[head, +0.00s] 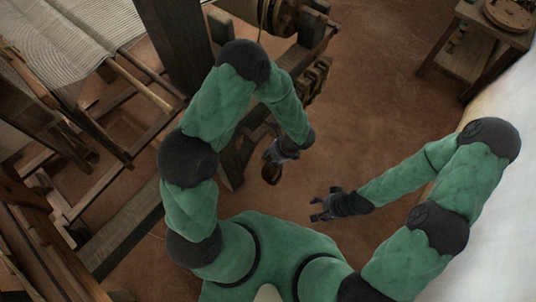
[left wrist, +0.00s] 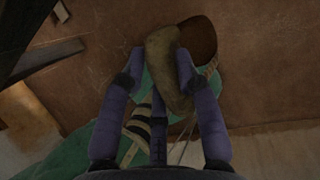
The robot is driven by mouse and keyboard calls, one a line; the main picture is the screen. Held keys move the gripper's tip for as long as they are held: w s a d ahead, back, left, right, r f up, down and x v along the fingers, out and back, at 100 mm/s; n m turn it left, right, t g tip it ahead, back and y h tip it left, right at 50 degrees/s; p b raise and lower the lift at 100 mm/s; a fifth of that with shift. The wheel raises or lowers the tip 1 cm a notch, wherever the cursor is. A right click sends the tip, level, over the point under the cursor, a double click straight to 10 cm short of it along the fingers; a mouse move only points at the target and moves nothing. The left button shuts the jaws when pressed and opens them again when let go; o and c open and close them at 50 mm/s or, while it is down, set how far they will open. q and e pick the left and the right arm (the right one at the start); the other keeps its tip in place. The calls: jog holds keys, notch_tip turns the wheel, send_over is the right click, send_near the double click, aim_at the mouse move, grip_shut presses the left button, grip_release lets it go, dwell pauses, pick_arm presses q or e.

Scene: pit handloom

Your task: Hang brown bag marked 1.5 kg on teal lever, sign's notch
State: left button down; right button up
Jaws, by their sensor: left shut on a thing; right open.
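My left gripper (head: 274,158) is shut on a brown bag (head: 271,175), which hangs below it beside a wooden post of the loom. In the left wrist view the bag (left wrist: 163,62) sits between the two fingers, with a darker brown rounded part beyond and thin cords at its right. No weight marking is readable. My right gripper (head: 322,207) is open and empty, over the floor to the right of the bag. I cannot make out the teal lever, the sign or its notch in either view.
The wooden loom frame (head: 180,45) with pale warp threads (head: 60,45) fills the left. A wooden roller (head: 283,18) is at the top. A small table (head: 470,45) stands at upper right, near a white wall (head: 515,150). Brown floor (head: 380,110) is clear between.

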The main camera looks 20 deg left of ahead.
pick_arm(q)
jog(key=shift+s+d+r, duration=0.1)
jog(key=shift+s+d, duration=0.15)
jog(key=shift+d, duration=0.5)
jog(key=shift+s+d+r, duration=0.1)
jog(key=shift+s+d, duration=0.1)
jog(key=shift+d, duration=0.55)
jog(key=s+d+p, duration=0.2)
jog(key=s+d, duration=0.1)
jog(key=d, duration=0.6)
jog(key=shift+s+r, duration=0.2)
jog(key=shift+r, duration=0.2)
